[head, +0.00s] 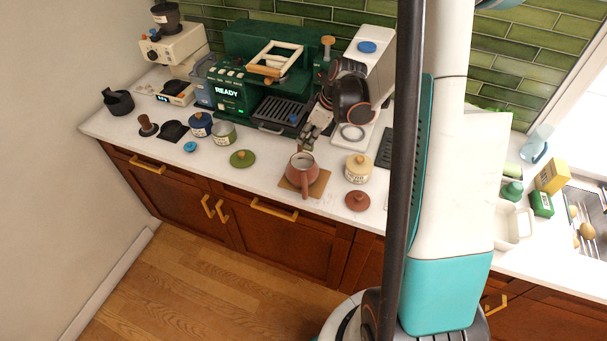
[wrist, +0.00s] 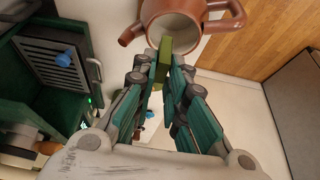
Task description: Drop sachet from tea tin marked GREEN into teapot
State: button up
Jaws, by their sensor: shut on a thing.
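The brown teapot (head: 299,176) stands upright and open on a cork-coloured mat (head: 286,188) on the counter. In the wrist view, the teapot's round mouth (wrist: 173,28) shows at the top. My gripper (head: 307,143) is just behind and above the teapot; in the wrist view, its fingers (wrist: 166,75) are shut on a green sachet (wrist: 164,52), whose far end overlaps the near edge of the mouth. The sachet is too small to make out in the head view. An open green tin (head: 223,139) stands at the left, its label too small to read.
A green lid (head: 242,159), a small blue lid (head: 190,147) and a reddish-brown lid (head: 358,202) lie on the counter. A blue tin (head: 200,130) stands left, a cream tin (head: 358,176) right of the teapot. The green coffee machine (head: 229,93) stands behind.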

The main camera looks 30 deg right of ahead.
jog(key=o, duration=0.8)
jog(key=shift+r, duration=0.1)
jog(key=v, duration=1.2)
